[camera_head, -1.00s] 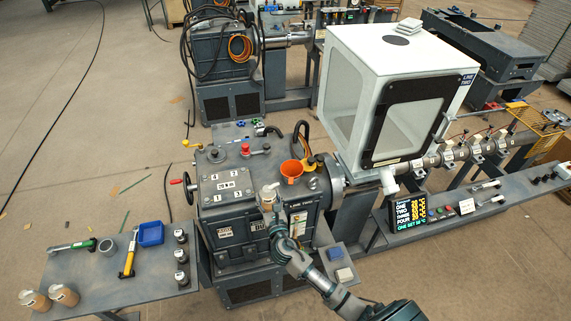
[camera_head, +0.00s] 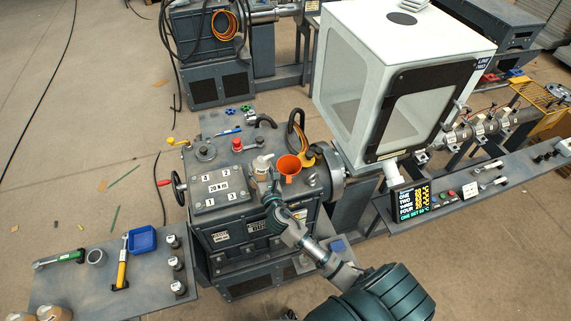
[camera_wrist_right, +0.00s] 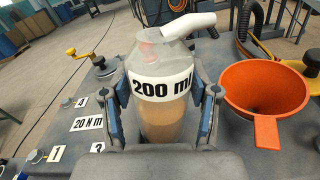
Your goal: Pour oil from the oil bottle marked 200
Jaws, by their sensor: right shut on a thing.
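My right gripper (camera_head: 270,192) is shut on the oil bottle marked 200 ml (camera_wrist_right: 158,112), one finger on each side. The bottle also shows in the head view (camera_head: 262,164). It is clear with brown oil in its lower part and a white spout (camera_wrist_right: 188,26) pointing right. It stands about upright over the dark gearbox (camera_head: 219,189); I cannot tell if its base touches the top. The orange funnel (camera_head: 289,167) sits just right of the bottle, its open mouth and handle clear in the wrist view (camera_wrist_right: 263,92). My left gripper is out of view.
A white enclosure (camera_head: 345,75) rises at right.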

